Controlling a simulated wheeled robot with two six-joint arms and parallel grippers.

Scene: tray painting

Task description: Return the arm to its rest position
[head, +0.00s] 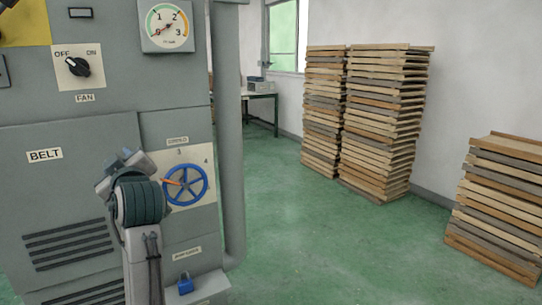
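One arm, which I take as my left, rises from the bottom left of the head view in front of a grey machine cabinet (60,210). Its wrist is a dark green-grey drum. My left gripper (122,162) lies beyond the wrist, mostly hidden by it, so its fingers cannot be made out. Just right of the wrist is a blue handwheel (199,171) with an orange pointer on a pale dial plate. The wrist slightly overlaps the plate's left side in the picture; I cannot tell whether anything touches. My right gripper is out of view.
Tall stacks of wooden trays (380,125) stand by the wall. The green floor between is clear.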

